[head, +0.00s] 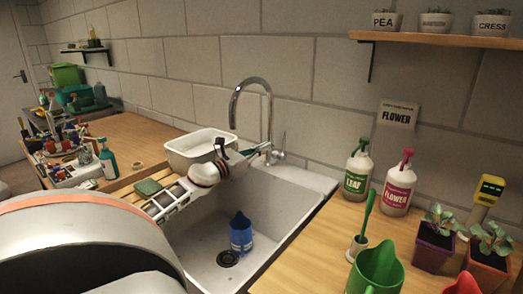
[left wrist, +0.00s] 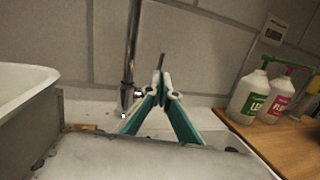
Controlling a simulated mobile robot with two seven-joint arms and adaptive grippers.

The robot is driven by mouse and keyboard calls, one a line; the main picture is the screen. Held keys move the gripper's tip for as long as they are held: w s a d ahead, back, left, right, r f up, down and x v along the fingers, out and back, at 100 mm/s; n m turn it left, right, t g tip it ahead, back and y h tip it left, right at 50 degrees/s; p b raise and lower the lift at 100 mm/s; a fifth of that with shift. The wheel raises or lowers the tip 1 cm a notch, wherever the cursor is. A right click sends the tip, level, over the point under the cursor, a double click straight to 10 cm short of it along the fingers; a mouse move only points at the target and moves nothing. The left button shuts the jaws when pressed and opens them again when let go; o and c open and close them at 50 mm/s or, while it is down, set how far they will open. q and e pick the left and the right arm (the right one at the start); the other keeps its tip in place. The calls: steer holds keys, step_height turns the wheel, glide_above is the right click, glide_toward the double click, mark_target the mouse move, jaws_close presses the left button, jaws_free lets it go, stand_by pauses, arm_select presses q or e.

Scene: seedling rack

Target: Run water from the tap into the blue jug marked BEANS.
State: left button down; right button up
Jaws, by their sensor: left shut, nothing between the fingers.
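The blue jug (head: 241,236) stands upright in the sink (head: 288,217), close to the dark drain; no lettering can be read on it. The chrome tap (head: 267,110) rises behind the sink, and its curved spout ends above the basin. No water stream shows. The tap's lever (head: 282,143) is on its right side. My left gripper (head: 262,148) reaches over the sink to the tap's base, its fingers shut and empty. In the left wrist view its teal fingers (left wrist: 160,80) meet just right of the tap's column (left wrist: 131,50); contact cannot be told. My right gripper is out of view.
A white basin (head: 198,143) stands behind my left arm. A slatted rack with a green sponge (head: 149,187) spans the sink's left side. On the right counter are LEAF (head: 357,178) and FLOWER (head: 398,190) bottles, a green jug (head: 377,268) and potted seedlings.

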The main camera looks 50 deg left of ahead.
mark_target(284, 137)
arm_select(q)
steer(key=shift+s+f, duration=0.15)
steer(key=shift+s, duration=0.1)
steer(key=c, duration=2.4)
jaws_free()
steer(key=shift+s, duration=0.1)
steer(key=shift+o, duration=1.1)
steer(key=r+n+y+p, duration=0.1)
steer(key=w+r+y+p, duration=0.1)
steer(key=r+p, duration=0.1)
steer(key=w+d+r+n+y+p, duration=0.1)
steer(key=r+y+p, duration=0.1)
steer(key=shift+w+n, duration=0.25)
steer(key=shift+n, duration=0.05)
steer(key=w+f+g+y+p, duration=0.1)
steer(key=w+d+f+n+g+y+p, duration=0.1)
steer(key=f+g+y+p, duration=0.1)
steer(key=shift+w+d+f, duration=0.2)
steer(key=shift+w, duration=0.1)
steer(key=x, duration=0.5)
steer(key=shift+w, duration=0.15)
steer(key=shift+w+a, duration=0.35)
steer(key=shift+w, duration=0.25)
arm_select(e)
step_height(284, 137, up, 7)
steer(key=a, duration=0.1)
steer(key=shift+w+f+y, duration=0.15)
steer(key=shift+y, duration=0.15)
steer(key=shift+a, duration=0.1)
